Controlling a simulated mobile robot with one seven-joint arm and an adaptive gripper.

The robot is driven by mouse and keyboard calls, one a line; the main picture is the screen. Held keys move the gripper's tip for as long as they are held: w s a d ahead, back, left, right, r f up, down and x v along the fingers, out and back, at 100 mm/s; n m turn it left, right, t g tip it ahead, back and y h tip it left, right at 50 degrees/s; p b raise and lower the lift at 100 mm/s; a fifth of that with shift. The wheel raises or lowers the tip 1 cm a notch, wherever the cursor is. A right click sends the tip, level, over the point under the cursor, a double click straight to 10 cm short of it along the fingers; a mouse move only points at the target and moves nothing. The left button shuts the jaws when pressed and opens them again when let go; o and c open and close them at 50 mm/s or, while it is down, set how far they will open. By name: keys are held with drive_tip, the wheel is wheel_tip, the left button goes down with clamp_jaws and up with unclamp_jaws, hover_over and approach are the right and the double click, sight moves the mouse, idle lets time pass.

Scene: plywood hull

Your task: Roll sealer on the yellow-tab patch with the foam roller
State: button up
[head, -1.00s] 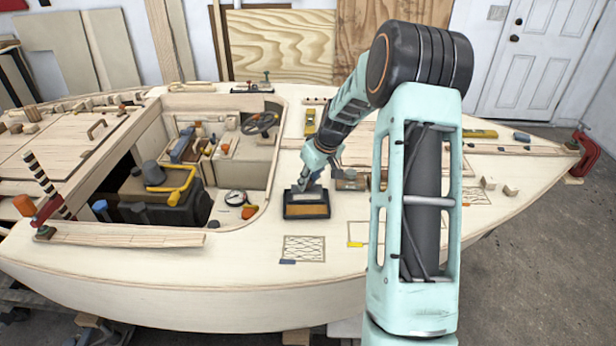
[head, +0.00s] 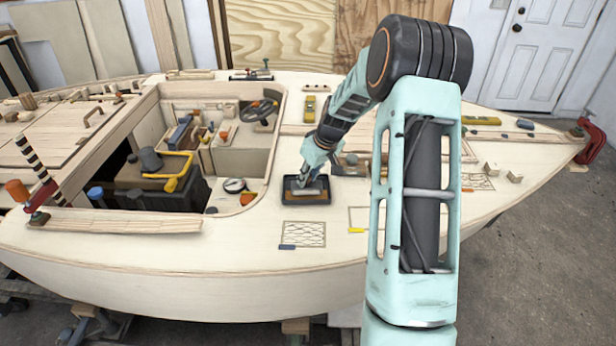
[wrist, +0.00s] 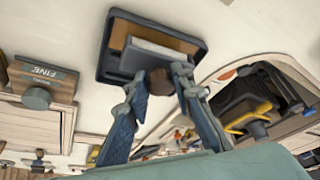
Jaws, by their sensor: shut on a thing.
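My gripper (wrist: 160,78) is shut on the brown handle of the foam roller (wrist: 160,56), a pale grey block-like shape in the wrist view. The roller is over the black sealer tray (wrist: 103,62), hiding part of its amber inside; I cannot tell whether it touches the sealer. In the head view my gripper (head: 310,178) and roller are at the tray (head: 307,201) on the deck. The yellow-tab patch (head: 375,217) is an outlined area right of the tray, with a yellow tab (head: 356,230) at its lower left. My arm hides its right part.
The open cockpit (head: 240,160) is to the left. A block marked FINE (wrist: 42,78) is beside the tray. Another mesh patch (head: 478,182) is at the right.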

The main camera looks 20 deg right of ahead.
drive_tip(key=shift+f+b, duration=0.45)
drive_tip(key=shift+b, duration=0.15)
idle(1.9)
drive_tip(key=shift+r+p, duration=2.05)
drive_tip(key=shift+r, duration=2.05)
drive_tip(key=shift+s+f, duration=0.1)
drive_tip(key=shift+s, duration=0.05)
